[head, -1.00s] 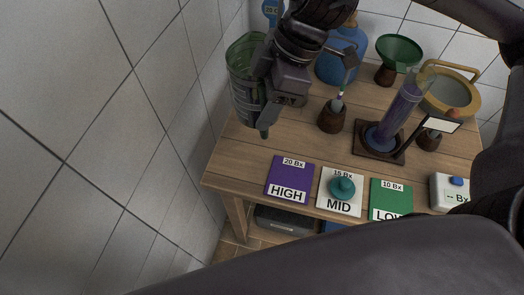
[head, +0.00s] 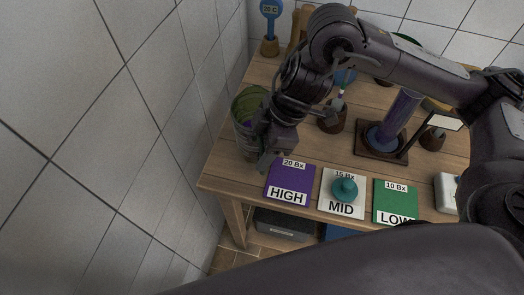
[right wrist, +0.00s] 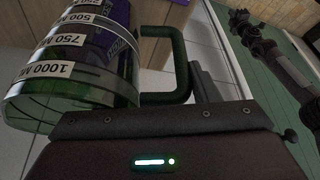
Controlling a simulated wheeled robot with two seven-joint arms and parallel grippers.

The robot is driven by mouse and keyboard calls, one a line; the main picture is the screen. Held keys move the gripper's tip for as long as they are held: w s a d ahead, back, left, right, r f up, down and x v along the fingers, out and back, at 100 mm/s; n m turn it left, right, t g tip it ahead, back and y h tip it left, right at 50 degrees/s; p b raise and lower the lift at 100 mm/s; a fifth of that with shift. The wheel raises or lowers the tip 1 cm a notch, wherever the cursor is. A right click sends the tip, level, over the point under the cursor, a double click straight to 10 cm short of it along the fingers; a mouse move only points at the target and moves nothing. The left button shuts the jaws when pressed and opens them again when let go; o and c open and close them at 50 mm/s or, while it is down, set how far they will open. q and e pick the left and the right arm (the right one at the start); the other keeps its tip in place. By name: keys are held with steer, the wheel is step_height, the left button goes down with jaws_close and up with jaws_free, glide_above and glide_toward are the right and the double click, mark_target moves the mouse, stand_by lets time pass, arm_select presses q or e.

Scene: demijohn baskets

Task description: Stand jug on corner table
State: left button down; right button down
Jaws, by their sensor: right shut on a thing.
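The jug (head: 247,101) is see-through green with a side handle. In the head view it is at the left corner of the wooden table (head: 226,165), close to the tiled wall. My right gripper (head: 268,160) is in front of it and hides part of it. In the right wrist view the jug (right wrist: 70,75) shows white measure labels such as 1000 ML, and its dark handle (right wrist: 182,65) runs down to my shut right gripper. The jug looks about upright; I cannot tell whether its base touches the table. My left gripper is not clearly seen.
Purple HIGH (head: 290,183), white MID (head: 329,200) and green LOW (head: 395,203) cards line the front edge; a teal knob (head: 344,189) sits on MID. A purple cylinder (head: 398,118) stands on a dark base behind. A blue thermometer (head: 271,22) stands at the back left.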

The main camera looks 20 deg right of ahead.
steer(key=shift+f, duration=0.95)
steer(key=shift+w+f, duration=0.1)
steer(key=shift+f, duration=0.25)
steer(key=c, duration=0.5)
jaws_free()
steer(key=shift+r, duration=0.4)
steer(key=p+v, duration=0.2)
steer(key=v, duration=0.9)
steer(key=shift+s+r, duration=0.25)
steer(key=shift+r, duration=0.05)
steer(key=shift+d, duration=0.15)
